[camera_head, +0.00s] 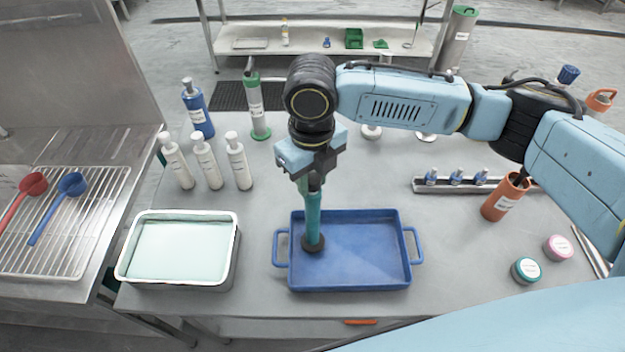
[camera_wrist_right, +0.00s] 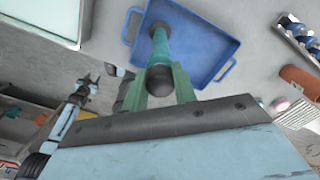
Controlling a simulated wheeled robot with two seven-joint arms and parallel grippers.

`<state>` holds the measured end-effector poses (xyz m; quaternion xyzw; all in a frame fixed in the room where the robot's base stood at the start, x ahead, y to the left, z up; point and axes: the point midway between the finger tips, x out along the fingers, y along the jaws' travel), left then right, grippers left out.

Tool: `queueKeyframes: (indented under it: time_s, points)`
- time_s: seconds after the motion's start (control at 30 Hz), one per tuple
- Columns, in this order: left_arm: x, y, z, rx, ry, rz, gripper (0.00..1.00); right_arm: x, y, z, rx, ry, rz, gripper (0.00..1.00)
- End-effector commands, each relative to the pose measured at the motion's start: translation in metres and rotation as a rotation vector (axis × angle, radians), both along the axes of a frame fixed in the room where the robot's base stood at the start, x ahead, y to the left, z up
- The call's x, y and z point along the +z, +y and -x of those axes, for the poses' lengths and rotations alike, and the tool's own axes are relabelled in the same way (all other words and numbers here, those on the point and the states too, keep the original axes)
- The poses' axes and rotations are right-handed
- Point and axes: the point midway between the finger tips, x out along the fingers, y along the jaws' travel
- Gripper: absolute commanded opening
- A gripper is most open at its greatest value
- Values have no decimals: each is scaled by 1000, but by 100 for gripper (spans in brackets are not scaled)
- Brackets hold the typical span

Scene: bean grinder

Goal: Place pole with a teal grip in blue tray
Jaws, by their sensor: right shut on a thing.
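The pole with a teal grip (camera_head: 313,217) is upright in my right gripper (camera_head: 311,178), which is shut on it. Its dark round foot (camera_head: 313,243) is over the left part of the blue tray (camera_head: 365,276). I cannot tell whether the foot touches the tray floor. In the right wrist view the teal pole (camera_wrist_right: 160,48) runs from the jaws toward the blue tray (camera_wrist_right: 215,55), with a dark knob at the near end. The tray has a handle on each side and is otherwise empty. My left gripper does not show in the head view.
A white basin (camera_head: 180,250) of pale liquid stands left of the tray. White pump bottles (camera_head: 205,160), a blue bottle (camera_head: 197,110) and a green-capped cylinder (camera_head: 257,108) stand behind. An orange cup (camera_head: 506,197) and two small jars (camera_head: 526,270) are at the right.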

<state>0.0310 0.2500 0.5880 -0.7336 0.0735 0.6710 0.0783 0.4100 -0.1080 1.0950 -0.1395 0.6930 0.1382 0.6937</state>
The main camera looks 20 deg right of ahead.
Motion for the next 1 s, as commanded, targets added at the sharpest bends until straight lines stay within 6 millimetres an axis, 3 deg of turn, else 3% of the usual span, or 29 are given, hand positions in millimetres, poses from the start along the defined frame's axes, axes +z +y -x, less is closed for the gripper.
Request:
queueKeyframes:
  time_s: [0.13, 0.43, 0.47, 0.6, 1.0]
  points:
    - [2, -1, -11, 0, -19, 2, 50, -13, 0, 0, 0, -1, 0, 0]
    - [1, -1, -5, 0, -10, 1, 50, -15, 0, 0, 0, -1, 0, 0]
    - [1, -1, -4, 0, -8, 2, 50, -15, 0, 0, 0, 0, 0, 30]
    - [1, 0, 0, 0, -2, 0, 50, -15, 0, 0, 0, 0, 0, 48]
    - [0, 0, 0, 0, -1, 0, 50, -7, 0, -1, 0, -3, -1, 49]
